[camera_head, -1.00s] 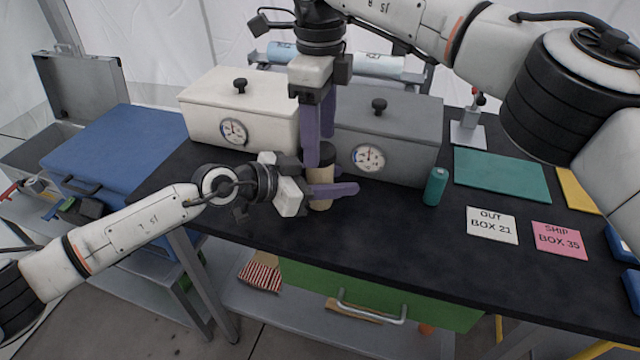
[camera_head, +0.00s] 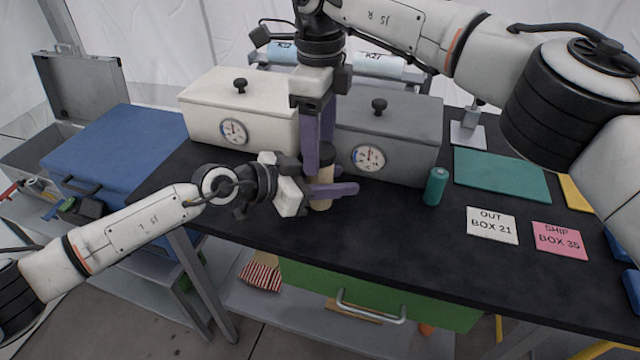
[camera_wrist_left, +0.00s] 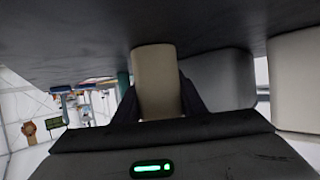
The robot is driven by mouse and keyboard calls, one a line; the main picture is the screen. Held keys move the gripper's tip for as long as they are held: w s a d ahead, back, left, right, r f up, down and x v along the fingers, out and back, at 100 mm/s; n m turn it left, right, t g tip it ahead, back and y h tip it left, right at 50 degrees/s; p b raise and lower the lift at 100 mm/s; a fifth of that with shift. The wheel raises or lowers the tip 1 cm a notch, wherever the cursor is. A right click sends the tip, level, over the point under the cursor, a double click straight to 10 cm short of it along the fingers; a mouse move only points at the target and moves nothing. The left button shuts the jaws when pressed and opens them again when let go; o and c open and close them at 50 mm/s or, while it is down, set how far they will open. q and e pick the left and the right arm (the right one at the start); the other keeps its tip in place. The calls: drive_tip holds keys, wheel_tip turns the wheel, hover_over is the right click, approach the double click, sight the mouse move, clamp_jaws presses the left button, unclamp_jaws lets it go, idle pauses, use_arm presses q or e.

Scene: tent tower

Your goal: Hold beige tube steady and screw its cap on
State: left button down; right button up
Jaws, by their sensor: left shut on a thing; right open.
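The beige tube (camera_head: 322,202) stands upright on the black table in the head view, with a dark cap (camera_head: 325,154) at its top. My left gripper (camera_head: 333,190) is shut around the tube's body from the left. In the left wrist view the tube (camera_wrist_left: 156,80) sits between the left fingers. My right gripper (camera_head: 319,150) points straight down over the tube from above. Its purple fingers are open, at the height of the cap, and partly hide it. I cannot tell whether the cap is fully seated.
A white box (camera_head: 212,108) and a grey box (camera_head: 410,150), each with a dial, stand close behind the tube. A teal cylinder (camera_head: 435,187) stands to the right. Cards reading OUT BOX 21 (camera_head: 492,225) and SHIP BOX 35 (camera_head: 559,240) lie on clear black tabletop (camera_head: 400,235).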

drive_tip(key=shift+r, duration=0.1)
drive_tip(key=shift+r, duration=2.15)
drive_tip(key=shift+c, duration=0.4)
wheel_tip(320, 180, up, 4)
drive_tip(key=shift+f, duration=0.25)
drive_tip(key=shift+f, duration=4)
